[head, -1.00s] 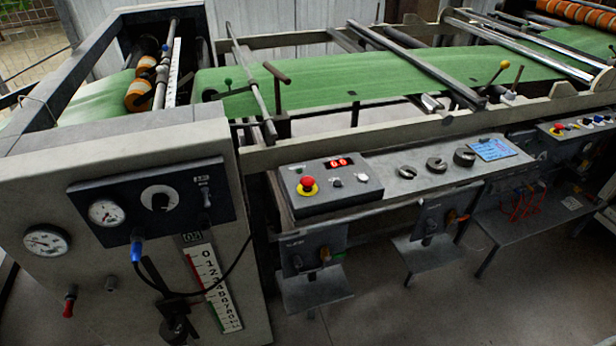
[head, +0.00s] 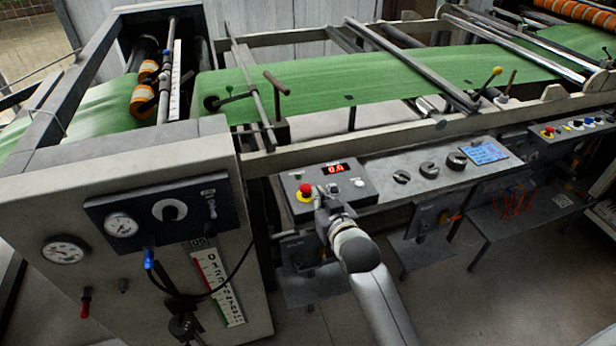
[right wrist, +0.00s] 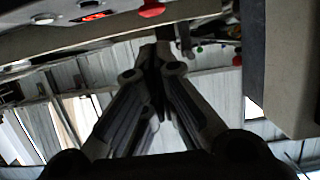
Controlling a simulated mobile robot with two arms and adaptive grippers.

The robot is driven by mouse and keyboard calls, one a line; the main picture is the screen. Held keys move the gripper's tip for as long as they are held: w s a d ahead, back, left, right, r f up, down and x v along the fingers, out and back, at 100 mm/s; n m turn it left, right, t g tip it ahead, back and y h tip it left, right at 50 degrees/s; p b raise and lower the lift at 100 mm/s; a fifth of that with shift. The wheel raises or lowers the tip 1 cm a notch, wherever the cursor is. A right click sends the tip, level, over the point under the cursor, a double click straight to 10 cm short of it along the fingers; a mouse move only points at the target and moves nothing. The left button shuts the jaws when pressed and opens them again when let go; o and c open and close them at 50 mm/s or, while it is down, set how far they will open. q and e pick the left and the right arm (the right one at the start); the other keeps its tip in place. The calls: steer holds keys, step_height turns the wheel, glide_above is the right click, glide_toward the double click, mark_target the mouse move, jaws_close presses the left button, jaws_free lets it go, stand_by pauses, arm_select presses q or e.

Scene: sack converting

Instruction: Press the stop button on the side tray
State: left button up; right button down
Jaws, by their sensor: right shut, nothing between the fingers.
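The red stop button (head: 306,187) with its yellow collar sits at the left of a dark control box (head: 353,190). The box rests on the long grey side tray (head: 385,167). My right gripper (head: 319,194) is shut and empty, at the box's front edge just right of the button. Whether it touches the button or box, I cannot tell. In the right wrist view the closed fingers (right wrist: 156,58) point up towards the red button (right wrist: 151,8), with a visible gap in the picture. My left gripper is out of view.
A gauge cabinet (head: 145,270) stands left. Green web (head: 300,95) runs behind.

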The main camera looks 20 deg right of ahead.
step_height(320, 180, up, 3)
steer(key=p, duration=0.1)
glide_above(308, 191)
step_height(308, 191, down, 2)
step_height(308, 191, down, 3)
steer(key=shift+r+t+p, duration=0.1)
steer(key=shift+t+p, duration=0.2)
steer(key=shift+p, duration=0.1)
steer(key=shift+f, duration=0.75)
